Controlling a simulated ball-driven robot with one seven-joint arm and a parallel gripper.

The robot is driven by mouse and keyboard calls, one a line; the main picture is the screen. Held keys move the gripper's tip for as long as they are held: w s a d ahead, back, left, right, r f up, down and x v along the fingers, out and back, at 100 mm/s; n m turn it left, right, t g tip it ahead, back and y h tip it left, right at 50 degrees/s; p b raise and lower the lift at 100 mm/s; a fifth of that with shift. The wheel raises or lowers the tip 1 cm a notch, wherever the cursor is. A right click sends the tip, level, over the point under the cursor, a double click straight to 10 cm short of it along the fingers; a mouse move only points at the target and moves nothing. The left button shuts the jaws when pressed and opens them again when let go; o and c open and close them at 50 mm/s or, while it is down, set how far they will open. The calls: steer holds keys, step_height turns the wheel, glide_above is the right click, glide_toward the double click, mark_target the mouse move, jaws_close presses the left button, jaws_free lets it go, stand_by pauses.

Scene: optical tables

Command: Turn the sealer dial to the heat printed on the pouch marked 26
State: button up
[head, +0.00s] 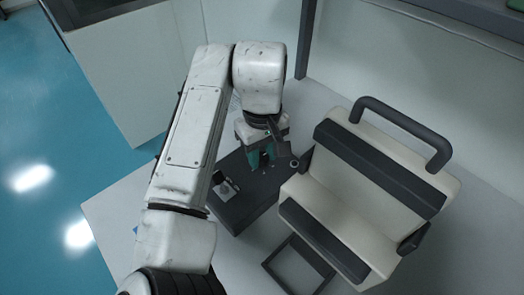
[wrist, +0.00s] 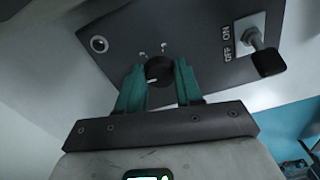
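The sealer dial (wrist: 159,71) is a round black knob on a dark grey panel (wrist: 205,60), with a pale pointer mark toward its lower left. Small pale marks sit above it, too small to read. My gripper (wrist: 160,68) has its two teal fingers on either side of the dial, narrowed to about its width; they look closed on it. In the head view my gripper (head: 262,158) is low over the dark control panel (head: 240,205), and the dial is hidden. The cream sealer (head: 345,205) with dark bars stands to the right. No pouch marked 26 is visible.
A toggle switch (wrist: 258,50) marked ON and OFF is on the panel right of the dial. A small round fitting (wrist: 99,43) is at the panel's left. A dark handle (head: 410,130) rises over the sealer. The pale table (head: 125,215) has bare room at left.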

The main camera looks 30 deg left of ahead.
steer(key=c, duration=0.5)
